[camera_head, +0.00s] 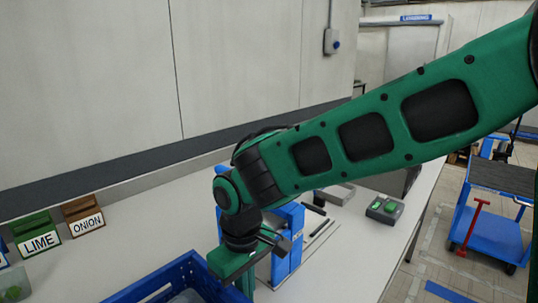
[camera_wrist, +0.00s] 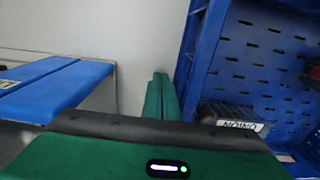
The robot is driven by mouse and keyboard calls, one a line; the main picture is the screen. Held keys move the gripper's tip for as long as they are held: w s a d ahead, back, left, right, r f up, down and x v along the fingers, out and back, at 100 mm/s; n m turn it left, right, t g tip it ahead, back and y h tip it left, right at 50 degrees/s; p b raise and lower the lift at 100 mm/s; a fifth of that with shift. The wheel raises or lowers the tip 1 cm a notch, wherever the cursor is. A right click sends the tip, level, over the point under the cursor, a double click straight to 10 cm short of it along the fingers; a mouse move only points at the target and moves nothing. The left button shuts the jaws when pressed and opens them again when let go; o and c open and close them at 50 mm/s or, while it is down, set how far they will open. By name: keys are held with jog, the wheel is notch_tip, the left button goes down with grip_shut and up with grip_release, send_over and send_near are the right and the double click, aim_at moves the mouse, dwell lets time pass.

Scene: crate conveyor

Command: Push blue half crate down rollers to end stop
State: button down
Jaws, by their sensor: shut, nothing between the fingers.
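A blue slotted crate (camera_head: 140,290) fills the bottom of the head view, cut off by the lower edge. In the head view my gripper's green body is at the crate's right side. The rollers and end stop cannot be made out.
A blue box-like structure (camera_head: 293,222) stands behind my gripper; blue surfaces (camera_wrist: 65,88) show at left in the wrist view. LIME (camera_head: 38,236) and ONION (camera_head: 84,214) holders stand at left. A grey box with green buttons (camera_head: 385,208) lies at right. The table's right front is clear.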

jog(key=shift+s+a, duration=3.45)
jog(key=shift+s, duration=0.35)
jog(key=shift+s+a, duration=3.45)
jog(key=shift+s, duration=0.35)
jog(key=shift+s+a, duration=3.45)
jog(key=shift+s, duration=0.35)
notch_tip(320, 180, up, 12)
jog(key=w+d, duration=0.2)
jog(key=shift+w, duration=0.15)
